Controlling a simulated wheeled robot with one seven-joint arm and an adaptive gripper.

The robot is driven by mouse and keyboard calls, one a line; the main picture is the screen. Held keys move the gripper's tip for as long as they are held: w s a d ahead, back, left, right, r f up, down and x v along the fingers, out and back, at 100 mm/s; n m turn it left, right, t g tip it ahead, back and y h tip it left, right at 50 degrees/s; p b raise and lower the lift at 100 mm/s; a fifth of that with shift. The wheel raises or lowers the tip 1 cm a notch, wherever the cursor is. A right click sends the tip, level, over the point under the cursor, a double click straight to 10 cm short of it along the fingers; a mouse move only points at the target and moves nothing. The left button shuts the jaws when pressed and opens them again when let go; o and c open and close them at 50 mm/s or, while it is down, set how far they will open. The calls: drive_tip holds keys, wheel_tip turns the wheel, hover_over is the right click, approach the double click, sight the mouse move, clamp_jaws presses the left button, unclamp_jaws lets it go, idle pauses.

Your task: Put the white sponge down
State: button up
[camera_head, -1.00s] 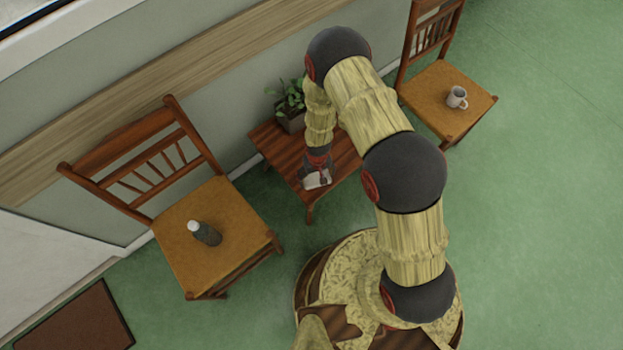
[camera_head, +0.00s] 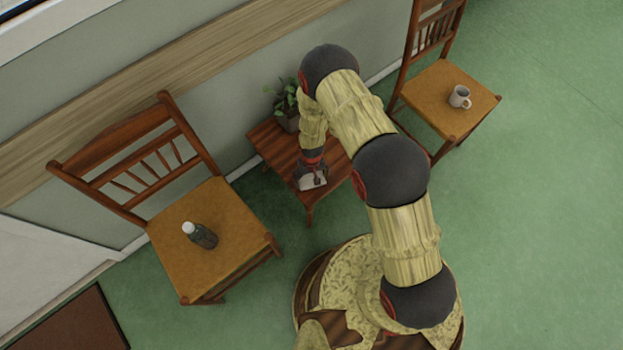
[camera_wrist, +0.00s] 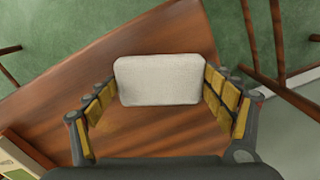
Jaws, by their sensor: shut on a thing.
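The white sponge (camera_wrist: 160,80) is a pale block between the two fingers of my gripper (camera_wrist: 161,92) in the wrist view. My gripper is shut on it, with a padded finger at each side. In the head view the sponge (camera_head: 313,181) shows under my gripper (camera_head: 312,175), at the front of a small dark wooden table (camera_head: 275,138). The table top (camera_wrist: 130,135) lies below the sponge in the wrist view. I cannot tell whether the sponge touches the table top.
A potted plant (camera_head: 287,105) stands at the table's back, near the wall. A chair (camera_head: 185,265) with a dark bottle (camera_head: 203,235) stands to the left. Another chair (camera_head: 430,92) with a mug (camera_head: 460,97) stands to the right. The table's front edge is close to the sponge.

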drive_tip(key=shift+f, duration=0.15)
drive_tip(key=o, duration=1.1)
drive_tip(key=w+d+r+m+t+p, duration=0.1)
drive_tip(key=w+d+r+p, duration=0.15)
drive_tip(key=r, duration=2.15)
drive_tip(key=w+d+r+t+p, duration=0.1)
drive_tip(key=d+r+t+p, duration=0.15)
drive_tip(key=r, duration=2.05)
drive_tip(key=s+d+r, duration=0.3)
drive_tip(key=s+r, duration=0.2)
drive_tip(key=r, duration=0.3)
drive_tip(key=s+d+r, duration=0.3)
drive_tip(key=s+r, duration=0.3)
drive_tip(key=r, duration=0.2)
drive_tip(key=s+d+r, duration=0.1)
drive_tip(key=s+r, duration=0.1)
drive_tip(key=s, duration=0.2)
drive_tip(key=s+d+r+m+t, duration=0.1)
drive_tip(key=s+r, duration=0.1)
drive_tip(key=s, duration=0.2)
drive_tip(key=s+d+r+t, duration=0.1)
drive_tip(key=s+r, duration=0.1)
drive_tip(key=s, duration=0.2)
drive_tip(key=shift+s+d+r, duration=0.15)
drive_tip(key=shift+s, duration=0.1)
